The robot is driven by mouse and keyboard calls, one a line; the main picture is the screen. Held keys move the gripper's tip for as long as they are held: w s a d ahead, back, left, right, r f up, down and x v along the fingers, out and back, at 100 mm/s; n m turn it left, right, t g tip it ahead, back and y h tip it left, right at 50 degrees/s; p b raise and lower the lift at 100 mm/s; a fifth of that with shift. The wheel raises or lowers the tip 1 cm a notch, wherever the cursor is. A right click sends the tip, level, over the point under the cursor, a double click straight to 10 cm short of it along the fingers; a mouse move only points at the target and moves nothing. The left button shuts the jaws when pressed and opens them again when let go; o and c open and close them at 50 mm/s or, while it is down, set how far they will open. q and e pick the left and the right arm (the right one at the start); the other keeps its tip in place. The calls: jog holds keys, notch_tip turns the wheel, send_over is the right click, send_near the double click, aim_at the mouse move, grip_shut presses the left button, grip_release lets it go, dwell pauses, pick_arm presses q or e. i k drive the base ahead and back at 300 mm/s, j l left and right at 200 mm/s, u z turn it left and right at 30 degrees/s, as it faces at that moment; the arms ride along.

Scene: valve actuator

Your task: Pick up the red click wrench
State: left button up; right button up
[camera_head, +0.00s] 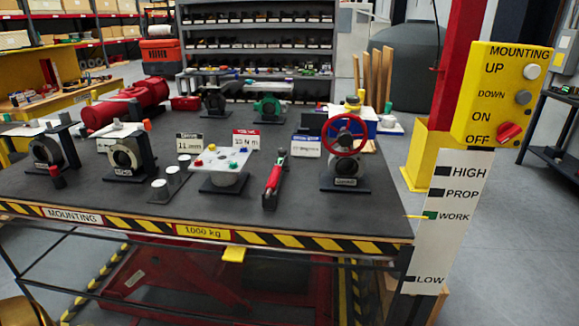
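The red click wrench (274,178) is on the dark top of the mounting table (225,222), right of the table's middle and near the front edge. Its red part is in the middle, with black parts at both ends. It points away from me, and I cannot tell whether it lies flat or rests in a holder. Neither of my grippers shows in the head view, and nothing touches the wrench.
Left of the wrench is a white plate with colored knobs (222,160); right of it is a valve with a red handwheel (344,135). A yellow control panel (502,95) stands at the right. Striped edging (300,241) borders the table's front. Bare table lies before the wrench.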

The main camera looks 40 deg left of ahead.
aim_at(281, 160)
jog(key=k+u, duration=0.1)
jog(key=u, duration=0.4)
jog(key=j+u, duration=0.1)
jog(key=u, duration=0.4)
jog(key=k+j+u, duration=0.1)
jog(key=u, duration=0.35)
